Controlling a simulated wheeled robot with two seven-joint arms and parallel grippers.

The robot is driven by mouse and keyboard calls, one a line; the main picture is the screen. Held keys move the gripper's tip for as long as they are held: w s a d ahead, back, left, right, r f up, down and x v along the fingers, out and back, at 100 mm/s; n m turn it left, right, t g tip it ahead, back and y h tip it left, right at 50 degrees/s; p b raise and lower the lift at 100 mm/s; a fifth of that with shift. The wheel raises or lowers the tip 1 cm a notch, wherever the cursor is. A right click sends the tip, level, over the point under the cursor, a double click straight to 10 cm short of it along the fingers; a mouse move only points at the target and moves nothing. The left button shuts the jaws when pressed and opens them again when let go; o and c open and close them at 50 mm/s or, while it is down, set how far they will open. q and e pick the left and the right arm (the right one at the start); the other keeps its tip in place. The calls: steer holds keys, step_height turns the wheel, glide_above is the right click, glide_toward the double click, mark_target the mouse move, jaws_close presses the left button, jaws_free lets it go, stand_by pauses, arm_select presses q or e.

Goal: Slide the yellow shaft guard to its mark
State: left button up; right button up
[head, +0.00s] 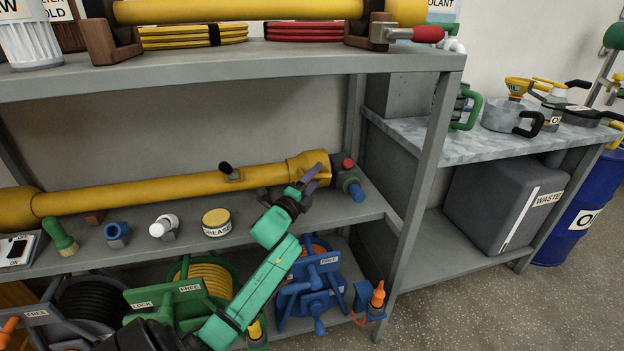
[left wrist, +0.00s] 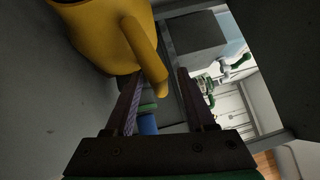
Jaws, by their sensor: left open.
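The yellow shaft guard (head: 190,188) is a long tube with flared ends, lying along the middle shelf in the head view. A small black-knobbed grey fitting (head: 232,174) sits on its upper side. My left gripper (head: 318,176) is at the guard's right flared end, its dark fingers apart. I cannot make out a mark for the guard. My right gripper is out of view.
A dark joint with red and blue caps (head: 348,178) lies just right of the flared end. A grease tin (head: 216,222) and small fittings stand in front of the guard. The upper shelf (head: 250,60) overhangs it. Hose reels (head: 203,280) fill the space below.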

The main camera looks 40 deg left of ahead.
mark_target(300, 175)
arm_select(q)
jaws_close()
steer(key=shift+s+a+p, duration=0.35)
steer(key=shift+s+a, duration=0.15)
steer(key=shift+s, duration=0.25)
steer(key=shift+s+a+p, duration=0.3)
steer(key=shift+s+a, duration=0.2)
steer(key=shift+s, duration=0.25)
steer(key=shift+s+a+p, duration=0.35)
steer(key=shift+s+a, duration=0.15)
steer(key=shift+s, duration=0.25)
steer(key=shift+s+a+f+p, duration=0.1)
steer(key=shift+s+a+p, duration=0.15)
steer(key=shift+s+a, duration=0.4)
steer(key=shift+s+a+r+p, duration=0.1)
steer(key=shift+s+a+p, duration=0.25)
steer(key=shift+s, duration=0.45)
steer(key=shift+s+a+f+p, duration=0.1)
steer(key=shift+s+a+p, duration=0.05)
steer(key=shift+s+a, duration=0.5)
steer(key=shift+o, duration=0.4)
jaws_free()
steer(key=shift+s+d, duration=0.1)
steer(key=p+v, duration=0.1)
steer(key=v, duration=1.3)
steer(key=shift+s, duration=0.3)
